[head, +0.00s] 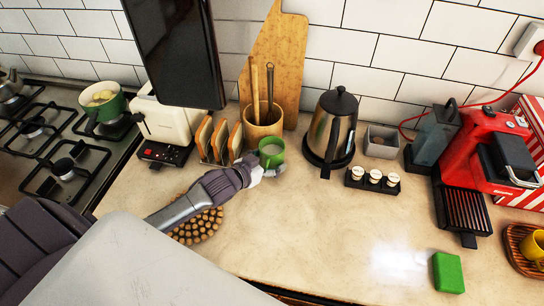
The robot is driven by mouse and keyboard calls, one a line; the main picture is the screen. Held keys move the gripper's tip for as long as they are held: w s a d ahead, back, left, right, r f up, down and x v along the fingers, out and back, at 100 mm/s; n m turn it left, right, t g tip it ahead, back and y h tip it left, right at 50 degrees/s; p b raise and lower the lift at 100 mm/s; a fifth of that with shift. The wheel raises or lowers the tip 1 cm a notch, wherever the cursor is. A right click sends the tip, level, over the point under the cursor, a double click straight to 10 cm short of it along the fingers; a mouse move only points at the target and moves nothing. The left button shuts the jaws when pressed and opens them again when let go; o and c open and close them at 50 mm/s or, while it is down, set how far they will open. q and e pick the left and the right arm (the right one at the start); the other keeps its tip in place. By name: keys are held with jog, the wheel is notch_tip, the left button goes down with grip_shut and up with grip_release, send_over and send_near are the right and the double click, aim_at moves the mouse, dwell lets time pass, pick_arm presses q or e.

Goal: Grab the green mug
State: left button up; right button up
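The green mug (271,153) stands on the counter in the head view, just in front of the wooden utensil holder. It looks upright, and its open rim and pale inside show. My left gripper (265,173) is right at the near side of the mug, low by its body, and hides part of its lower front. The fingers are small and partly merge with the mug, so I cannot tell whether they are closed on it or only beside it. My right gripper is not in view.
A toast rack (220,139) stands close left of the mug, and a kettle (331,130) stands to the right. A round wooden trivet (199,226) lies under my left forearm. A green sponge (448,272) lies at right. The counter's middle (330,225) is clear.

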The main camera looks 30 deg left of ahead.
pick_arm(q)
jog(key=c, duration=0.9)
jog(key=shift+c, duration=0.2)
jog(key=shift+r, duration=0.1)
